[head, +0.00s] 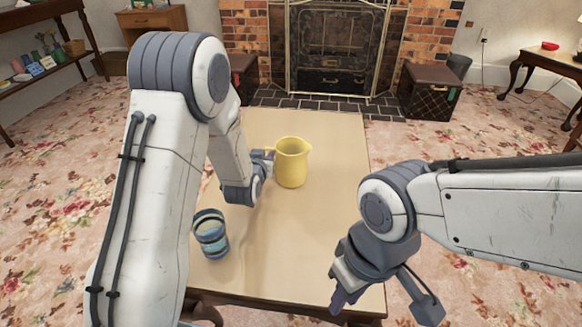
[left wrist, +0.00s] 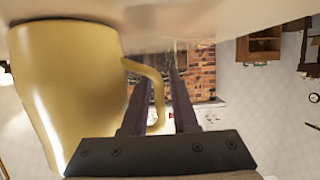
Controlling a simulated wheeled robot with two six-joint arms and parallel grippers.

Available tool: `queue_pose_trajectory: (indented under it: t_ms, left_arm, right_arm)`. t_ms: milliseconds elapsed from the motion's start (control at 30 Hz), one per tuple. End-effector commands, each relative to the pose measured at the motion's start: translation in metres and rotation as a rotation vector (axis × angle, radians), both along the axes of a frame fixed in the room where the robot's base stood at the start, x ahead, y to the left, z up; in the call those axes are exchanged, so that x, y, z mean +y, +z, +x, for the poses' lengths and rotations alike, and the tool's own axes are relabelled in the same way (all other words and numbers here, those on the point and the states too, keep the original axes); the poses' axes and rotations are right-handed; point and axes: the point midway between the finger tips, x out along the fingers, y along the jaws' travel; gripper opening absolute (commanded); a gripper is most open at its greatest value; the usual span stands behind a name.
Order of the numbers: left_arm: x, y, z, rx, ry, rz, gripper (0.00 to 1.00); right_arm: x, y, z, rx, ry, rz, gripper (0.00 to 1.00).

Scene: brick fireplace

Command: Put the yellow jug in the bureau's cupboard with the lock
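The yellow jug (head: 291,164) stands upright on the table (head: 320,220), with its handle on the left side. My left gripper (head: 267,156) is at table height beside that handle. In the left wrist view the jug (left wrist: 75,85) fills the left side, and its handle reaches between the two separated fingers of the left gripper (left wrist: 160,95). The fingers look open around the handle, with gaps visible. My right gripper (head: 340,297) hangs over the table's near right edge, away from the jug; its finger gap is unclear. No cupboard with a lock can be made out.
A wooden cabinet (head: 150,22) stands at the back left, and a checked trunk (head: 430,92) by the fireplace. The table right of the jug is clear.

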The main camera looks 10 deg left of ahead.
Motion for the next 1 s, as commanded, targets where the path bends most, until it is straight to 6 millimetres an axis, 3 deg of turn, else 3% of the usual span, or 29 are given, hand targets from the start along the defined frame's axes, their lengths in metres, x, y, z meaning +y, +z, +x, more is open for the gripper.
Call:
queue_pose_trajectory:
  t_ms: [267,300,367,1000]
  left_arm:
    - [0.0002,-0.0016,0.0054,0.001,0.000,0.001,0.27]
    - [0.0002,-0.0016,0.0053,0.001,0.000,0.001,0.23]
    - [0.0002,-0.0016,0.0053,0.001,0.000,0.001,0.00]
    - [0.0001,-0.0016,0.0050,0.001,0.000,0.001,0.00]
  right_arm:
    - [0.0000,-0.0015,0.0000,0.000,0.000,0.000,0.27]
    - [0.0000,-0.0015,0.0000,0.000,0.000,0.000,0.27]
    - [0.0000,-0.0015,0.0000,0.000,0.000,0.000,0.27]
    - [0.0000,-0.0016,0.0000,0.000,0.000,0.000,0.27]
